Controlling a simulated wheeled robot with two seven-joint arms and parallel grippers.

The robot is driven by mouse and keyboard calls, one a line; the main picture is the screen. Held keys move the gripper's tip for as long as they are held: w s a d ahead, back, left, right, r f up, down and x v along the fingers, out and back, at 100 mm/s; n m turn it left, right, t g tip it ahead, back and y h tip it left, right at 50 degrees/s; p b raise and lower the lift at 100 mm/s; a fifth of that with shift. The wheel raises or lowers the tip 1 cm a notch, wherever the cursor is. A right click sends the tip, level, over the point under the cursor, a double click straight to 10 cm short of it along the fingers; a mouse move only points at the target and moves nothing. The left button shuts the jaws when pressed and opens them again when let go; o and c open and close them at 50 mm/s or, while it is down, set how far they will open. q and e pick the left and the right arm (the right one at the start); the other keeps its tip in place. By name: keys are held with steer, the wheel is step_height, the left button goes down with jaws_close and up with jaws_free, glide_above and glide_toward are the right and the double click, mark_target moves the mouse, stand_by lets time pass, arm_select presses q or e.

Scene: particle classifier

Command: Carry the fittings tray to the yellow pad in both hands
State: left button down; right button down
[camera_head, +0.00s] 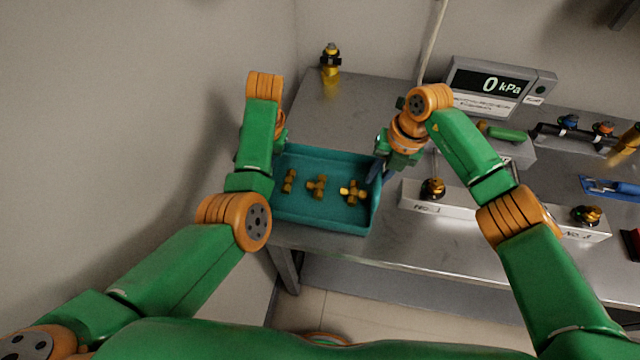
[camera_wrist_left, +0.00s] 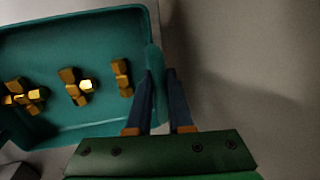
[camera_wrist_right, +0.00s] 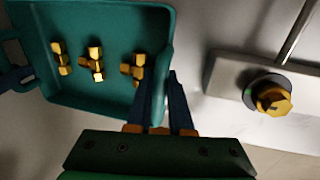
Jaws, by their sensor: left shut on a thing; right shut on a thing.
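The teal fittings tray (camera_head: 320,219) is at the left end of the grey bench, level, with three brass fittings (camera_head: 317,187) inside. My left gripper (camera_wrist_left: 161,72) is shut on the tray's left wall, one finger on each side; its arm mostly hides it in the head view. My right gripper (camera_head: 376,171) is shut on the tray's right wall, and its fingers straddle that wall in the right wrist view (camera_wrist_right: 164,76). I cannot tell whether the tray touches the bench. I cannot make out the yellow pad.
A pale block with a brass fitting (camera_head: 432,188) stands close right of the tray. A pressure display (camera_head: 488,84) is at the back. A small yellow-and-black item (camera_head: 331,60) stands at the back left. The bench (camera_head: 345,115) is clear behind the tray. A wall is close on the left.

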arm_select(q)
steer(key=shift+r, duration=0.1)
arm_select(e)
steer(key=shift+r, duration=0.1)
